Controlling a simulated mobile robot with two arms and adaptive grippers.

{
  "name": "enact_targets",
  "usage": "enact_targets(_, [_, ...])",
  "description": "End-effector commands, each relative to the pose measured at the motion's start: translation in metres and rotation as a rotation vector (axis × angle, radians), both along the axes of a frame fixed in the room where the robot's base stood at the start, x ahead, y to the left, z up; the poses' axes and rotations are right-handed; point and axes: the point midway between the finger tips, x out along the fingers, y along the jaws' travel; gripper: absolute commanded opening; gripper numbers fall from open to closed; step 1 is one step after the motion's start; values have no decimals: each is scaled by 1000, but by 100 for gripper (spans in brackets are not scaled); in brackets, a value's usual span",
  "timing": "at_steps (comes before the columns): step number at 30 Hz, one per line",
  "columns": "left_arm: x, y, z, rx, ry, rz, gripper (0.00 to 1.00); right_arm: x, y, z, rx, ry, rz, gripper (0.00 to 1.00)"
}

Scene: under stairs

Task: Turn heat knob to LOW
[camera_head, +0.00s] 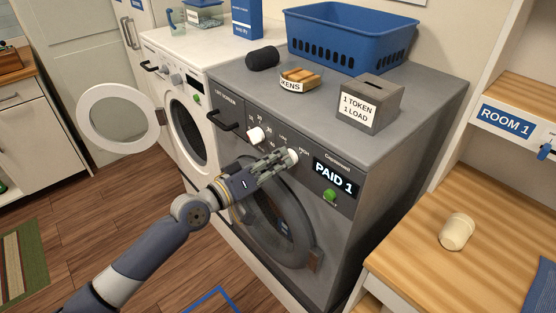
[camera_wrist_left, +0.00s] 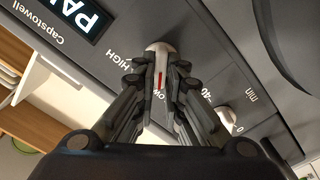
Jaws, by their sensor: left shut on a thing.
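The heat knob (camera_head: 292,157) is a small white knob on the grey dryer's front panel, left of the PAID 1 display (camera_head: 335,177). In the left wrist view the knob (camera_wrist_left: 158,50) carries a red line. HIGH is printed to its upper left, and a partly hidden label ending in "OW" sits below it, behind the fingers. The red line lies on the side towards that label. My left gripper (camera_head: 284,161) is shut on the knob, with a finger on each side of it, as the left wrist view (camera_wrist_left: 160,82) shows. My right gripper is not in view.
A white timer knob (camera_head: 256,134) sits left of the heat knob. A green button (camera_head: 329,195) is below the display. The dryer (camera_head: 400,148) bears a blue basket (camera_head: 350,45) and a token box (camera_head: 371,104). A washer door (camera_head: 118,118) stands open at left.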

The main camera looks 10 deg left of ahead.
Motion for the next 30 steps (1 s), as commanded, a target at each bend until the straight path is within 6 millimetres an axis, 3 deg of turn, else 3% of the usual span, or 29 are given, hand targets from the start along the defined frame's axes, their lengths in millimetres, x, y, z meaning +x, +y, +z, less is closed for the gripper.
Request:
enact_targets(22, [1, 1, 0, -75, 55, 2, 0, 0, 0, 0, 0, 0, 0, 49])
enact_targets(25, [1, 1, 0, -75, 55, 2, 28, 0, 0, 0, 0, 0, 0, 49])
enact_targets(30, [1, 1, 0, -73, 55, 1, 30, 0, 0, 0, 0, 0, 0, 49])
